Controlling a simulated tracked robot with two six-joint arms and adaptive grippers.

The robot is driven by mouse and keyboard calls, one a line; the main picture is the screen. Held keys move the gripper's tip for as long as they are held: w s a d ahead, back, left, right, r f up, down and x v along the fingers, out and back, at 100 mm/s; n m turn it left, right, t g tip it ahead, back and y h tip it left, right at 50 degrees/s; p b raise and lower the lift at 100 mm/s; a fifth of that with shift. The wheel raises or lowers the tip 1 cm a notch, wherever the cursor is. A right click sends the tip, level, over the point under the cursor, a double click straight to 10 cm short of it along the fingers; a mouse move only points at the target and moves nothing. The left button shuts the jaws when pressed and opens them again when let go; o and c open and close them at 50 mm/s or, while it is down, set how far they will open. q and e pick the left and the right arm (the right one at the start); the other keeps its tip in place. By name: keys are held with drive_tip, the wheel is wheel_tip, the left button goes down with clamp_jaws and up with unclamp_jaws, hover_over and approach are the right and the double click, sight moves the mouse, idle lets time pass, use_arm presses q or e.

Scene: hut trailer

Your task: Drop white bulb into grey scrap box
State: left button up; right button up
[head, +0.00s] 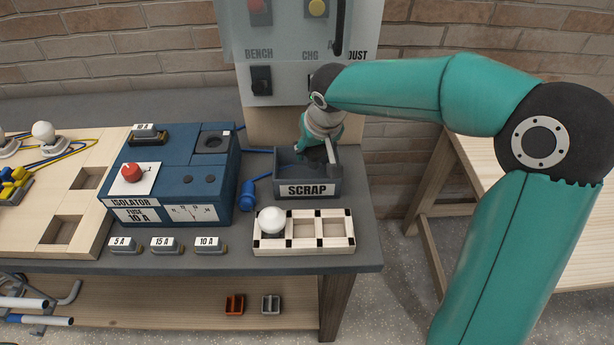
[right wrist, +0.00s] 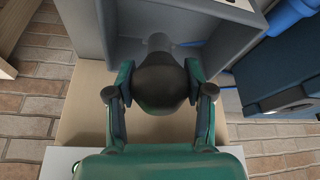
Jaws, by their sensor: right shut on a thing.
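The grey scrap box (head: 336,187), labelled SCRAP, stands on the right end of the bench; its wall (right wrist: 84,28) also shows in the right wrist view. My right gripper (head: 318,152) reaches down at the box opening. In the right wrist view my right gripper (right wrist: 159,76) is shut on a dark, rounded bulb (right wrist: 160,88) with a narrower neck pointing into the box. This bulb looks dark, not white. A white bulb (head: 271,220) sits in the left compartment of the wooden tray (head: 337,243). My left gripper is out of view.
A blue isolator unit (head: 218,170) stands left of the box, with a blue plug (head: 248,196) between them. Another white bulb (head: 43,131) is at the far left. A panel (head: 283,58) rises behind the box. Labelled fuses (head: 167,246) lie along the front.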

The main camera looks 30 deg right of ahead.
drive_tip(key=shift+f+b, duration=0.6)
drive_tip(key=shift+f, duration=0.65)
drive_tip(key=o, duration=1.2)
drive_tip(key=shift+r, duration=0.1)
drive_tip(key=v, duration=1.1)
drive_tip(key=shift+s+a+r, duration=0.1)
drive_tip(key=shift+s+r, duration=0.15)
drive_tip(key=shift+r, duration=0.05)
